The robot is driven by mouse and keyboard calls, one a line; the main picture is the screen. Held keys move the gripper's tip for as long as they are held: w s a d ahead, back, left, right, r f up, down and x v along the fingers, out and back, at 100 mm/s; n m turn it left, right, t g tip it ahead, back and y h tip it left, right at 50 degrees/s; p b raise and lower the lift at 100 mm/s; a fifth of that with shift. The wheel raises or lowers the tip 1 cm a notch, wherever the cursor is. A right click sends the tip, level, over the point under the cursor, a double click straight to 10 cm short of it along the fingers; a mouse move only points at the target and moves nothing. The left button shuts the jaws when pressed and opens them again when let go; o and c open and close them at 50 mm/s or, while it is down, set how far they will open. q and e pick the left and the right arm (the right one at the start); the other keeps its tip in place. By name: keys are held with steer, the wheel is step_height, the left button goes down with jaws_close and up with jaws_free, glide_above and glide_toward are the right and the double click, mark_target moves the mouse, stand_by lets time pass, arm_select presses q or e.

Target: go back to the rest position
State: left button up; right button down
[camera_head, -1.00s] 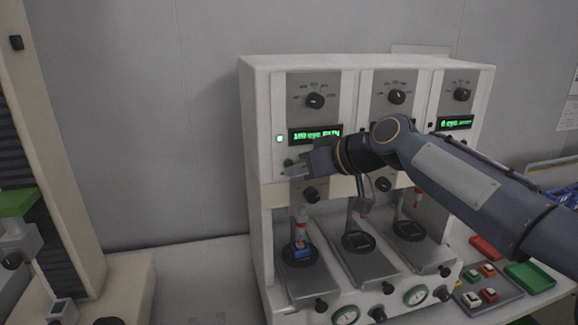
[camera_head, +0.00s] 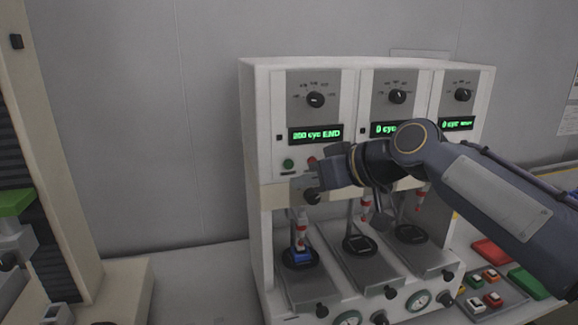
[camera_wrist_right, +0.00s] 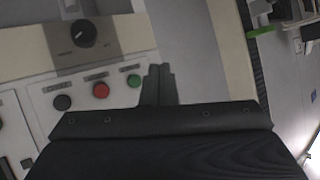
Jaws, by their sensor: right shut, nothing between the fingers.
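My right gripper (camera_head: 302,186) is in front of the left station of the white three-station test machine (camera_head: 258,120), just below its buttons. Its fingers are shut and empty; in the right wrist view the closed fingertips (camera_wrist_right: 158,72) stand beside the green button (camera_wrist_right: 134,81), with the red button (camera_wrist_right: 100,90) further left. In the head view the green button (camera_head: 288,163) is uncovered, and the red one (camera_head: 311,161) is beside my wrist. The left display (camera_head: 316,134) reads "200 cyc END". My left gripper is not in view.
A blue part (camera_head: 301,256) sits under the left station's plunger. My right forearm covers part of the middle and right stations. A grey tray (camera_head: 476,313) with several coloured blocks, a red tray (camera_head: 491,251) and a green tray (camera_head: 527,283) lie at right. A beige machine stands left.

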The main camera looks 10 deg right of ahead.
steer(key=s+d+f+m+g+h, duration=0.2)
steer(key=s+f+m, duration=0.1)
steer(key=s+f, duration=1)
steer(key=s+d+f+m+g+h, duration=0.1)
steer(key=s+d+f+m+h, duration=0.1)
steer(key=s+f, duration=1.1)
steer(key=shift+d+m+g, duration=0.4)
steer(key=shift+d+m, duration=0.05)
steer(key=shift+m, duration=0.55)
